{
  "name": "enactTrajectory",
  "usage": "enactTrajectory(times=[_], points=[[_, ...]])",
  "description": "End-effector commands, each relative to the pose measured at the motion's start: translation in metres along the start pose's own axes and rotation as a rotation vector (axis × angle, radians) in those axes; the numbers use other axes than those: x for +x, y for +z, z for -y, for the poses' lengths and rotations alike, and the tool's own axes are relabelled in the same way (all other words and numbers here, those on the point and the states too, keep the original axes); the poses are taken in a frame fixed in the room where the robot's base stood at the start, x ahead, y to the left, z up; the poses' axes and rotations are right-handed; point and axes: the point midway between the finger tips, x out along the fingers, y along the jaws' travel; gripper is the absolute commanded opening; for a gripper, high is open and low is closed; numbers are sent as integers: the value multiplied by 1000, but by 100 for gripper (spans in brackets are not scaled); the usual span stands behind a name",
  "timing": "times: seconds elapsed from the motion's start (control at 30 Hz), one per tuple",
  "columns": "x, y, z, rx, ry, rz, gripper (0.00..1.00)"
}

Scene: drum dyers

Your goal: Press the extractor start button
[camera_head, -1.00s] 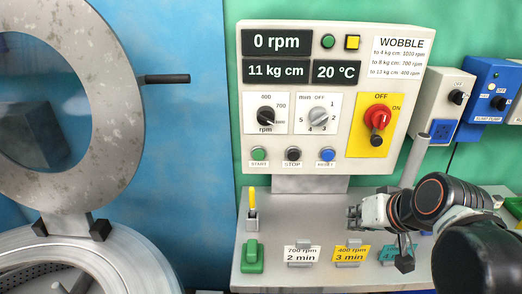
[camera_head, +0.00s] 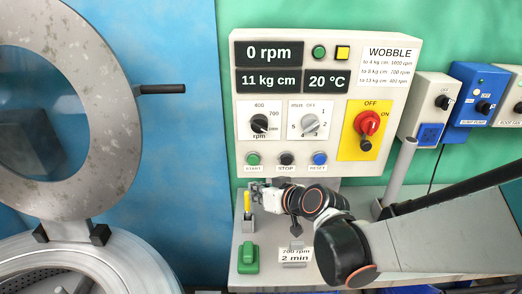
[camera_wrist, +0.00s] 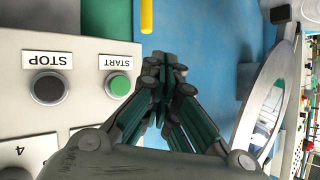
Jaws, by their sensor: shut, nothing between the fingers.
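The extractor control panel (camera_head: 285,110) stands upright at the back. Its green START button (camera_head: 253,159) is at the lower left, beside the black STOP button (camera_head: 286,159) and the blue RESET button (camera_head: 319,159). My gripper (camera_head: 254,188) is shut and empty, below the START button and apart from it. In the wrist view the START button (camera_wrist: 119,85) lies left of my gripper (camera_wrist: 163,58), with the STOP button (camera_wrist: 48,89) further left. Nothing hides the START button in either view.
A yellow-topped lever (camera_head: 247,205) and a green rocker (camera_head: 248,257) sit on the desk near my gripper.

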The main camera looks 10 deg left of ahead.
Motion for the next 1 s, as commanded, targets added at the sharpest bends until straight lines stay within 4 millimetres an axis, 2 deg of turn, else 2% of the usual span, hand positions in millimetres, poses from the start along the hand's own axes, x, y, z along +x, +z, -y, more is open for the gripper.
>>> enactTrajectory(times=[0.03,0.07,0.47,1.0], points=[[-2,2,9,-11,-9,-1,0],[-3,2,10,-13,-9,-2,0],[1,-1,8,-13,-10,0,0],[48,-34,-28,-10,-7,-1,0]])
